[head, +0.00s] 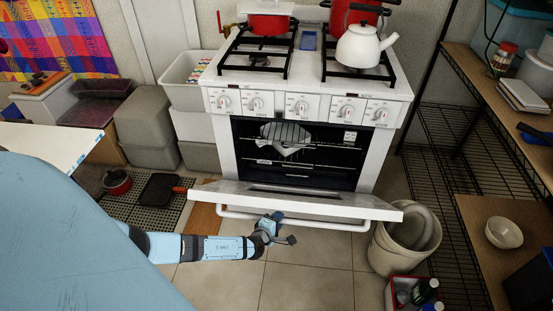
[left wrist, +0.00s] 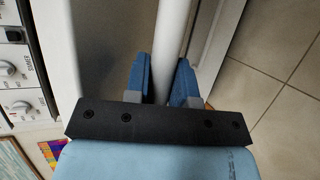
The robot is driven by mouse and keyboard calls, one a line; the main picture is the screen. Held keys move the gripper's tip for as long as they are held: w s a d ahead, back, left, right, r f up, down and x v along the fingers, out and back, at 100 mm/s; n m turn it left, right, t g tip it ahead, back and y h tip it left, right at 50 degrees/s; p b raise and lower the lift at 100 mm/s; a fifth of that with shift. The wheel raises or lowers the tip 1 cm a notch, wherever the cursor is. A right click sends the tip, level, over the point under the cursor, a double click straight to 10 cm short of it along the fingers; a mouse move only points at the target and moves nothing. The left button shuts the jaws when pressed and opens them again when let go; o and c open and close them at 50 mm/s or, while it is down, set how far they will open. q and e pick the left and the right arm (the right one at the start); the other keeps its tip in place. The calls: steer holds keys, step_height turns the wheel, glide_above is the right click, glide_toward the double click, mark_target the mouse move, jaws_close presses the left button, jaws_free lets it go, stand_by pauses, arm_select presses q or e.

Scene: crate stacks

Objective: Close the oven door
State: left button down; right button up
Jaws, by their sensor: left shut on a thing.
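The white oven (head: 225,150) stands in the middle of the head view, its dark inside showing with racks and a crumpled light cloth or foil-like thing. The oven door (head: 345,207) is partly open, hinged low and tilted out toward me. A white bar handle (head: 335,225) runs along its outer side. My left gripper (head: 272,225) is at the handle, left of its middle. In the left wrist view the blue fingers (left wrist: 160,80) of this gripper lie on both sides of the handle bar (left wrist: 175,35), shut on it. My right gripper is not in view.
A white kettle (head: 366,46) and red pots stand on the stove top. A cream bin (head: 384,258) stands close to the door's right end, with a red crate (head: 392,290) in front. A wire shelf is at right. A pan and pot lie on the floor at left.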

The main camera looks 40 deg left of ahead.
mark_target(280, 197)
arm_select(q)
steer(key=w+a+r+p, duration=0.1)
steer(key=r+p, duration=0.1)
steer(key=w+a+r+g+p, duration=0.1)
steer(key=w+r+p, duration=0.1)
steer(key=r+p, duration=0.1)
steer(key=w+a+r+g+p, duration=0.1)
steer(key=w+r+p, duration=0.1)
steer(key=r, duration=0.1)
steer(key=shift+w+a+r+n+h+p, duration=0.2)
steer(key=shift+w+a+n+h+p, duration=0.05)
steer(key=shift+n+h+p, duration=0.15)
steer(key=w+a+r+g+b, duration=0.1)
steer(key=w+a+r, duration=0.2)
steer(key=w, duration=0.3)
steer(key=w+a+r+g+h+b, duration=0.1)
steer(key=w+a+r, duration=0.1)
steer(key=w+a, duration=0.2)
steer(key=w+a+r+g+b, duration=0.1)
steer(key=w+a+r, duration=0.2)
steer(key=w, duration=0.4)
steer(key=shift+w+a+r+n, duration=0.3)
steer(key=shift+a+n, duration=0.05)
steer(key=shift+n, duration=0.05)
steer(key=c, duration=1)
jaws_free()
steer(key=shift+w+r, duration=0.1)
steer(key=shift+r, duration=0.1)
